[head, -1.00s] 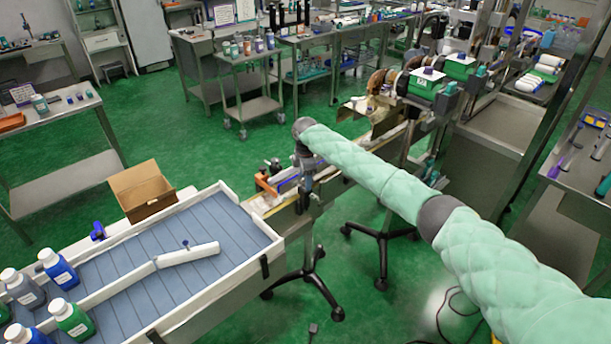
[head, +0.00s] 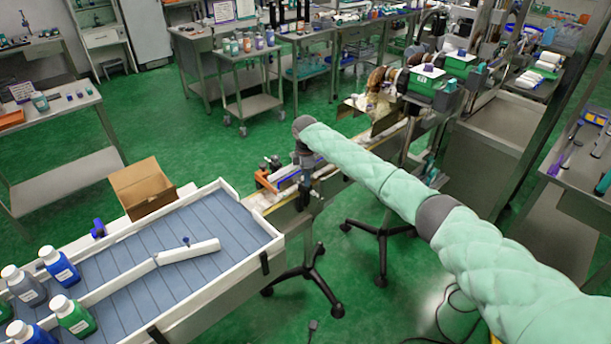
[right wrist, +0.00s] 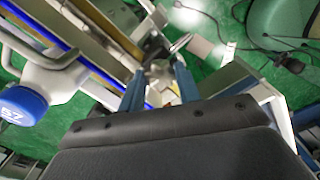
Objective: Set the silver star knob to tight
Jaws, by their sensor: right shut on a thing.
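My right gripper (head: 303,190) points down at the side of the conveyor rail (head: 330,184), near its joint with the blue-grey table. In the right wrist view its two blue-grey fingers (right wrist: 160,82) reach forward and are shut on a small greyish metal part (right wrist: 158,70), which looks like the silver star knob. The knob's arms and any tight marking are too small and blurred to read. In the head view my gripper and wrist hide the knob. My left gripper is not in view.
An orange clamp (head: 264,181) sits on the rail just left of my gripper. Several bottles stand on the walled table (head: 215,225). A cardboard box (head: 142,188) is behind it.

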